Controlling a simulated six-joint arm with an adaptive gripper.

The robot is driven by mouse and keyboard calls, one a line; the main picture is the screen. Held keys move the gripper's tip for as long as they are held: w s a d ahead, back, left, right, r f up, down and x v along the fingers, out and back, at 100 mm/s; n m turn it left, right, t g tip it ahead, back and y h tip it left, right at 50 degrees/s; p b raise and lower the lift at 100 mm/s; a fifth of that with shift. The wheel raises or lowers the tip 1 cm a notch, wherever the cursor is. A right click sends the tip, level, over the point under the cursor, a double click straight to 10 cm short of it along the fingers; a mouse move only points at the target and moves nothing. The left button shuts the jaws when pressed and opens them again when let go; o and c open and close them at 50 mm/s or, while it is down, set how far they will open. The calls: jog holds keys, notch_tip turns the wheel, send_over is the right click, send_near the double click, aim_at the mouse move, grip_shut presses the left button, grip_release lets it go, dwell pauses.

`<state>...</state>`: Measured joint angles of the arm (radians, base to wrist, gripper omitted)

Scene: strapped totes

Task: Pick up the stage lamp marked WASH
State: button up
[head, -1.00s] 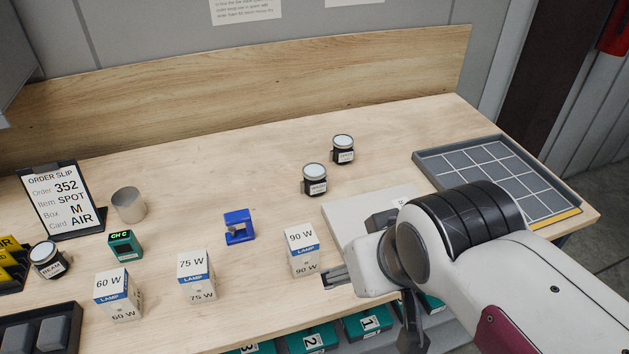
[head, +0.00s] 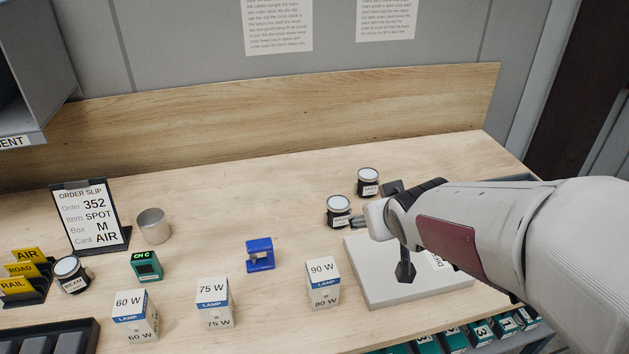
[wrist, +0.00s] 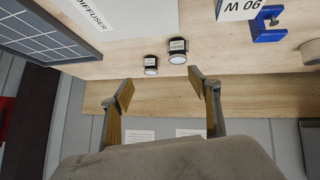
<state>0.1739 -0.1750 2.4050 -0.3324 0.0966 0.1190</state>
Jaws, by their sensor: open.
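Two small black stage lamps with pale round tops stand close together at the back of the bench. The front-left lamp (head: 339,210) carries a white label that may read WASH, but it is too small to be sure. The back-right lamp (head: 368,182) also has a label I cannot read surely. In the wrist view the front-left lamp (wrist: 177,50) is right of the other lamp (wrist: 150,66). My gripper (wrist: 161,88) is open and empty, with both lamps beyond its fingertips. A third lamp (head: 72,274), marked BEAM, lies tilted at far left.
A flat pale DIFFUSER box (head: 385,290) lies under my arm. Lamp cartons marked 90 W (head: 323,284), 75 W (head: 215,302) and 60 W (head: 135,315) stand along the front. A blue clamp (head: 260,254) sits mid-bench. A wooden backboard (head: 250,115) rises behind the lamps.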

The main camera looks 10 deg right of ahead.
jog(key=w+d+f+n+t+y, duration=0.1)
jog(key=w+d+f+t, duration=0.1)
jog(key=w+f, duration=0.45)
jog(key=n+t+y, duration=0.1)
jog(key=y, duration=0.2)
send_near(338, 208)
jog(key=w, duration=0.1)
jog(key=w+d+f, duration=0.1)
jog(key=w+f, duration=0.1)
jog(key=shift+w+d, duration=0.25)
jog(key=shift+d, duration=0.15)
jog(key=shift+w+a+f, duration=0.25)
jog(key=shift+w+f, duration=0.05)
jog(key=shift+f, duration=0.4)
jog(key=shift+x, duration=1.3)
jog(key=shift+a, duration=0.15)
jog(key=shift+a+r+x, duration=0.1)
jog(key=shift+a+x, duration=0.05)
jog(key=shift+x, duration=1.1)
jog(key=shift+a+r+x, duration=0.1)
jog(key=shift+a+x, duration=0.05)
jog(key=shift+x, duration=1.15)
